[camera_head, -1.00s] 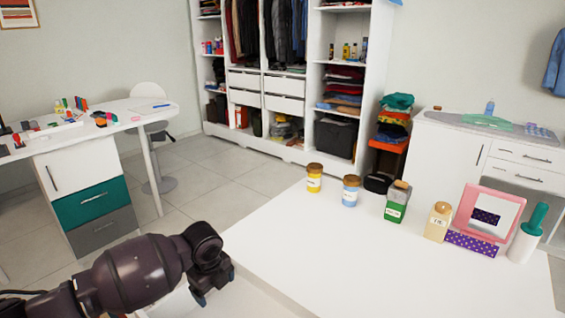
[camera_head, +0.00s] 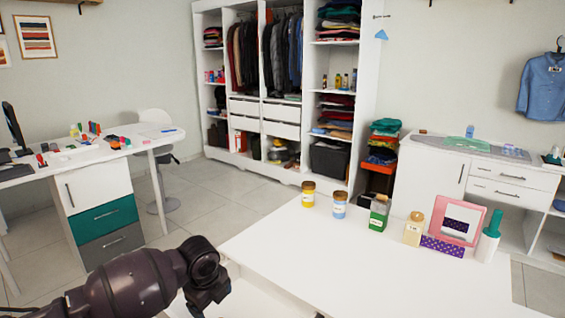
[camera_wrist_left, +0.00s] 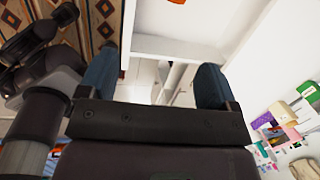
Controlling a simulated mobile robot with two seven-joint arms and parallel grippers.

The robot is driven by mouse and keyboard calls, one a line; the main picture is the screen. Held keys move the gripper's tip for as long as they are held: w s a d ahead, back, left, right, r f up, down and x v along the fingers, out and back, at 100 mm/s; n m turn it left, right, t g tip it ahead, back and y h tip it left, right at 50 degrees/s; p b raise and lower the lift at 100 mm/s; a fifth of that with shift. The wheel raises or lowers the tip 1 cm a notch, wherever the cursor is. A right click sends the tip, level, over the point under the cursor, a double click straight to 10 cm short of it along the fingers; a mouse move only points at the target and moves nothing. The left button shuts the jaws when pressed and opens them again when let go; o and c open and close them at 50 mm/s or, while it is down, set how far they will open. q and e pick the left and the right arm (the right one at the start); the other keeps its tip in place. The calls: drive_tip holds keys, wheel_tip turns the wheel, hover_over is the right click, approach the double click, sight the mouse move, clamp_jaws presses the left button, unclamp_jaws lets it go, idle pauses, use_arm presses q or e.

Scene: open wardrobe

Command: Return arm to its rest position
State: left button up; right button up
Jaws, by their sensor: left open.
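My left arm comes in from the lower left of the head view, over the near left corner of the white table (camera_head: 330,275). Its gripper (camera_head: 207,298) hangs at the arm's end, apart from the jars. In the left wrist view the gripper (camera_wrist_left: 154,80) shows two blue-tipped fingers spread wide with nothing between them. White furniture surfaces lie beyond the fingers.
Along the table's far edge stand a yellow jar (camera_head: 308,196), a blue jar (camera_head: 339,206), a green container (camera_head: 379,217), a cream bottle (camera_head: 413,231) and a pink-framed mirror (camera_head: 456,222). The table's near part is clear. A desk (camera_head: 95,190) stands left and an open wardrobe (camera_head: 200,75) behind.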

use_arm(q)
drive_tip(key=w+d+r+n+t+h, duration=0.5)
drive_tip(key=d+r+n+t, duration=0.2)
drive_tip(key=d, duration=0.2)
drive_tip(key=s+a+f+n+y+b, duration=0.1)
drive_tip(key=s+a+f+n+b, duration=0.1)
drive_tip(key=s+a+f+n, duration=0.3)
drive_tip(key=s+a+f+n+t+y+b, duration=0.1)
drive_tip(key=s+a+f+n, duration=0.5)
drive_tip(key=s+f, duration=0.7)
drive_tip(key=s+a+f+n+y+b, duration=0.3)
drive_tip(key=s+a+f, duration=0.5)
drive_tip(key=s, duration=0.8)
drive_tip(key=shift+s+f+n+t+b, duration=0.15)
drive_tip(key=shift+f+n+t+b, duration=0.4)
drive_tip(key=shift+f+n, duration=0.55)
use_arm(e)
wheel_tip(320, 180, down, 7)
drive_tip(key=shift+w+a, duration=0.15)
drive_tip(key=shift+w, duration=0.25)
use_arm(q)
drive_tip(key=shift+r, duration=0.15)
use_arm(e)
drive_tip(key=shift+f, duration=0.1)
